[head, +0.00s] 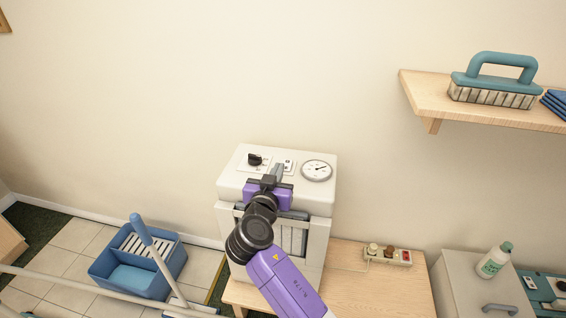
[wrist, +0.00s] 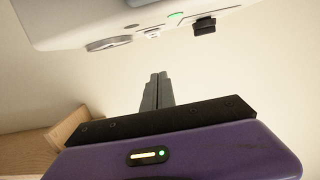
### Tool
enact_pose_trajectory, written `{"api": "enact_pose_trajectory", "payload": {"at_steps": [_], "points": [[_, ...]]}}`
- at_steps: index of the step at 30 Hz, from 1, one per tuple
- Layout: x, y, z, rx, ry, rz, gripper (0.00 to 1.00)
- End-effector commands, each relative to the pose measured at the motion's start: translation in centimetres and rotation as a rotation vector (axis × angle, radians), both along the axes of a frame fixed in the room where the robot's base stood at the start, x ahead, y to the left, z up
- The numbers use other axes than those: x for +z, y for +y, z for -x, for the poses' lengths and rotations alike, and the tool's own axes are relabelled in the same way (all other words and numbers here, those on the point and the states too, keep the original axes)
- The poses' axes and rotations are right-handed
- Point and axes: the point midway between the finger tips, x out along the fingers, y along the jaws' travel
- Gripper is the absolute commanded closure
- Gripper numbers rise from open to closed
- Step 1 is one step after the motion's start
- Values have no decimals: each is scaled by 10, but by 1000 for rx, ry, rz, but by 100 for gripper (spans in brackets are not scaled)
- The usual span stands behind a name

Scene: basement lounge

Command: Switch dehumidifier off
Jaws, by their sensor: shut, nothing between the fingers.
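The dehumidifier (head: 229,191) is a white box standing on a low wooden bench. Its top panel carries a black knob (head: 254,160) at the left, a small white switch plate (head: 289,166) in the middle and a round dial gauge (head: 317,171) at the right. My gripper (head: 279,170) is shut and empty, its tips close to the switch plate; contact cannot be told. The wrist view shows the shut fingers (wrist: 158,76) below the panel, with the black knob (wrist: 204,26), a white switch (wrist: 152,33) and a lit green strip (wrist: 175,14) above.
A power strip (head: 388,257) lies on the bench (head: 375,290) at right. A blue mop bucket (head: 130,275) stands on the floor at left. A wall shelf (head: 425,97) holds a brush (head: 495,85). A bottle (head: 494,260) stands on a cabinet (head: 460,275). The wall above the dehumidifier is bare.

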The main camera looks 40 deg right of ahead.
Motion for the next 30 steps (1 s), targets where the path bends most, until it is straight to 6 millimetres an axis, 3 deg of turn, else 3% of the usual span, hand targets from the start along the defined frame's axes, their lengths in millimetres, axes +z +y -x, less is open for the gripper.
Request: {"api": "enact_pose_trajectory", "payload": {"at_steps": [11,26,30], "points": [[0,-9,-8,1,1,2,100],[-11,-82,-63,0,3,1,100],[-37,-80,-63,4,6,1,100]]}}
